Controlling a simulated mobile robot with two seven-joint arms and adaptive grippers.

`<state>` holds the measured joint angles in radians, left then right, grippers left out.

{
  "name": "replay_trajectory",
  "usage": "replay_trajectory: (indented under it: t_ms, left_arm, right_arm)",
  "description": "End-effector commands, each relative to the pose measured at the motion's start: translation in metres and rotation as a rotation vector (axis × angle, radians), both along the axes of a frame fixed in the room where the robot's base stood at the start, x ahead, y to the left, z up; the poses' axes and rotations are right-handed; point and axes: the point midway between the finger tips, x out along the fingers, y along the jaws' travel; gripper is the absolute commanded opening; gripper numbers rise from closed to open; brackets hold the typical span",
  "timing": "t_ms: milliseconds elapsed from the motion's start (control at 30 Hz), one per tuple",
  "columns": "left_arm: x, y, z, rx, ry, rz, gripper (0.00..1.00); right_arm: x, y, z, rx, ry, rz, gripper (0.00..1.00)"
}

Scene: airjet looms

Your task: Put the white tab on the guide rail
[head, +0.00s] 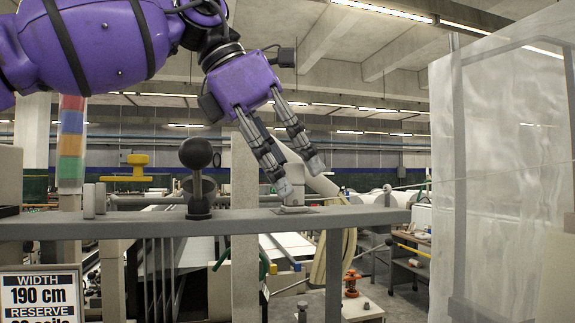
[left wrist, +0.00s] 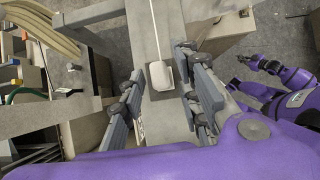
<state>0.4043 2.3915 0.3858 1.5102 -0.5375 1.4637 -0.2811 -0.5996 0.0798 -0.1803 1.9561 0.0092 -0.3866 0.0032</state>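A white tab (left wrist: 160,75) stands on a dark plate on a long grey beam (left wrist: 146,28), seen from above in the left wrist view. A thin pale rod runs from it toward the top of the picture. In the head view the pale tab (head: 294,197) is on top of the grey beam (head: 120,228), which I take for the guide rail. My left gripper (head: 300,176) points down over it. In the left wrist view its fingers (left wrist: 160,65) are spread on both sides of the tab, with visible gaps. My right gripper (left wrist: 240,72) shows at the right, fingers apart and empty.
A black ball-topped lever (head: 198,157) stands on the beam to the left, with a yellow handle (head: 138,164) behind. A sign (head: 40,293) hangs at lower left. A translucent panel (head: 505,170) fills the right side. A wooden bench (head: 412,248) stands behind.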

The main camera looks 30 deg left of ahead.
Motion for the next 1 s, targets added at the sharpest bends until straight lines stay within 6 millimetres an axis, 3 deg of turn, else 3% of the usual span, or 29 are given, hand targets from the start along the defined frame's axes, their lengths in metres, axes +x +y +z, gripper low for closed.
replay_trajectory:
  t_ms: [267, 800, 1000]
  left_arm:
    - [0.000, 0.000, 0.005, 0.000, -0.001, 0.001, 0.31]
    - [-0.043, 0.034, 0.091, 0.000, -0.002, 0.003, 0.31]
    - [-0.050, 0.039, 0.104, 0.000, 0.000, 0.000, 0.31]
  right_arm:
    - [0.001, 0.000, 0.001, -0.001, -0.003, 0.001, 0.00]
    - [0.005, -0.004, 0.003, -0.010, -0.010, 0.013, 0.00]
    - [0.005, -0.003, 0.003, -0.008, -0.009, 0.011, 0.00]
